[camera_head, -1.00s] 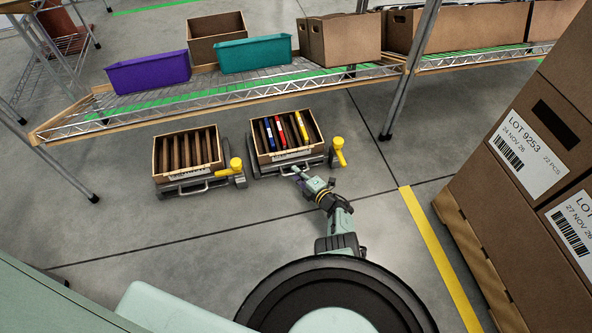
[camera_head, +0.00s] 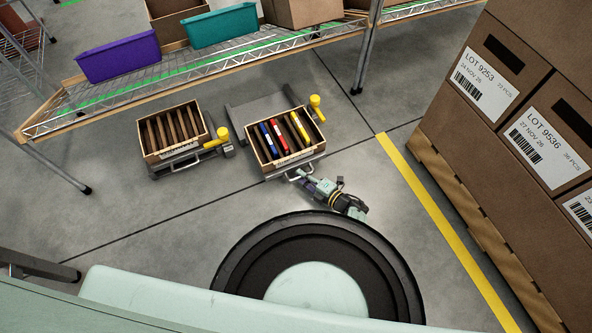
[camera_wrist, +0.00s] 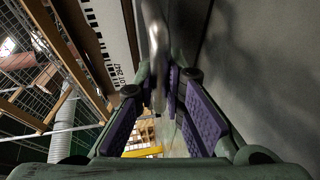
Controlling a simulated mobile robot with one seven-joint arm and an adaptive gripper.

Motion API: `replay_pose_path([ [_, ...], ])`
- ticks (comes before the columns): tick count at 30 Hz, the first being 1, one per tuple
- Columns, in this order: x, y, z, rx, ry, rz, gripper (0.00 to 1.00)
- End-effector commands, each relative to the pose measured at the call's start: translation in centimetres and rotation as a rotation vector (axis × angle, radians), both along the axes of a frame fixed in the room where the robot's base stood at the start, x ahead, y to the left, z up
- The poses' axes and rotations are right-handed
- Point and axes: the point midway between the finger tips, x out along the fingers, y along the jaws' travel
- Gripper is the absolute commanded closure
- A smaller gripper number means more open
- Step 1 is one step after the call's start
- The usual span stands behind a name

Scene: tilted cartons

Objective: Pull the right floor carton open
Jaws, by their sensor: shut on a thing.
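The right floor carton (camera_head: 284,158) is an open-topped box with dark dividers and blue, red and yellow items in it. It sits forward on its grey base (camera_head: 268,103), whose bare rear part shows behind it. A metal handle (camera_head: 298,175) is at its front. My gripper (camera_head: 306,180) is at this handle, low over the floor. In the wrist view the metal bar (camera_wrist: 157,50) runs between the purple finger pads, and the gripper is shut on it. The carton's labelled side (camera_wrist: 112,40) is at the upper left there.
The left floor carton (camera_head: 173,133) stands beside it, with a yellow-knobbed lever (camera_head: 217,138). Another yellow knob (camera_head: 315,100) is at the right carton's base. A wire shelf (camera_head: 200,72) with bins is behind. Stacked cartons (camera_head: 490,110) stand at the right. Floor in front is clear.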

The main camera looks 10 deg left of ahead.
Motion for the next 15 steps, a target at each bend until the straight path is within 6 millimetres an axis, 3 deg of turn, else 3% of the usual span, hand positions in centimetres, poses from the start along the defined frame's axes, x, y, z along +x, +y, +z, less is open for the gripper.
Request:
replay_pose_path([
  [15, -0.5, -0.33, 0.06, 0.002, 0.0, 0.006, 1.0],
])
